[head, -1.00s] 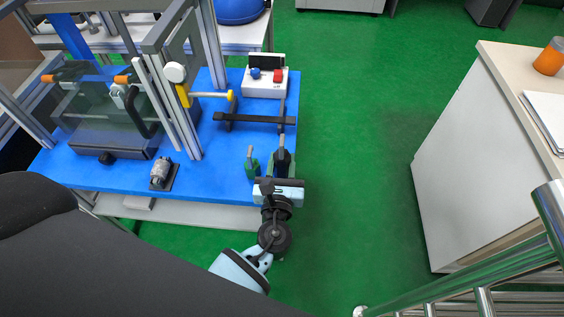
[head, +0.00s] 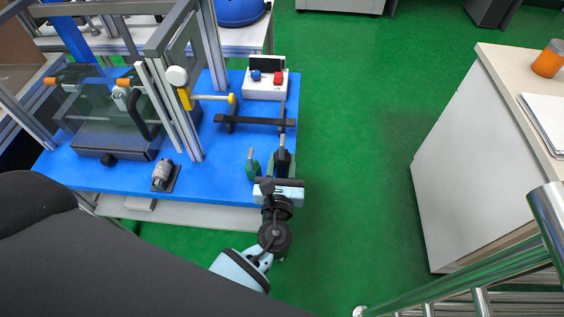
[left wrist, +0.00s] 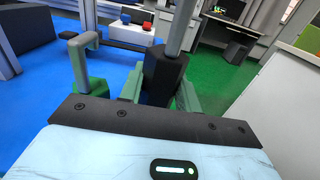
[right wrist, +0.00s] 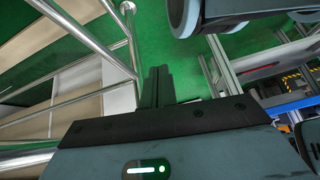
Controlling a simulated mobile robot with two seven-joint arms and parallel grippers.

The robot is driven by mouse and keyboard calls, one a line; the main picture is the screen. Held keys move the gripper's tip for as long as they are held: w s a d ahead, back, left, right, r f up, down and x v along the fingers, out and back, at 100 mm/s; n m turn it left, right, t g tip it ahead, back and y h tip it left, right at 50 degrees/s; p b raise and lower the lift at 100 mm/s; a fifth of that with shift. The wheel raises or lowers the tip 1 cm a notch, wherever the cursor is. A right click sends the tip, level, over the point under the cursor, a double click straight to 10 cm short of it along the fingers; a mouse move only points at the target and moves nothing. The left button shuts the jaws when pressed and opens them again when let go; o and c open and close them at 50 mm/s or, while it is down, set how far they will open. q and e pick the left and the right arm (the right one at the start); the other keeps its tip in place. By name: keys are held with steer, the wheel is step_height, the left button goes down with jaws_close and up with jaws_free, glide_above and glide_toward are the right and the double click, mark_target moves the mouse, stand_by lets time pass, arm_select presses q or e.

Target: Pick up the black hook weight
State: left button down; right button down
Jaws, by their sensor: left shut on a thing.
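The black hook weight (head: 282,161) stands upright near the right front corner of the blue table (head: 222,178), its grey rod pointing up. In the left wrist view the black weight (left wrist: 164,72) is between the fingers of my left gripper (left wrist: 158,88). My left gripper (head: 281,174) is shut on it. I cannot tell whether its base still touches the table. A green hook weight (head: 251,165) stands just left of it, apart from the gripper. My right gripper (right wrist: 160,86) shows only in its own wrist view, fingers together and empty, over green floor near railings.
A black stand (head: 252,121) and a white box with a red and a blue button (head: 264,91) lie behind the weights. The metal-framed tower (head: 190,120) rises to the left. A white cabinet (head: 445,170) and steel railing (head: 500,270) are right. Green floor between is clear.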

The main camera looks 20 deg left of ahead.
mark_target(282, 140)
arm_select(q)
step_height(282, 140, up, 10)
steer(key=p, duration=0.8)
steer(key=shift+w+f, duration=0.1)
steer(key=shift+f, duration=0.05)
steer(key=shift+f, duration=0.1)
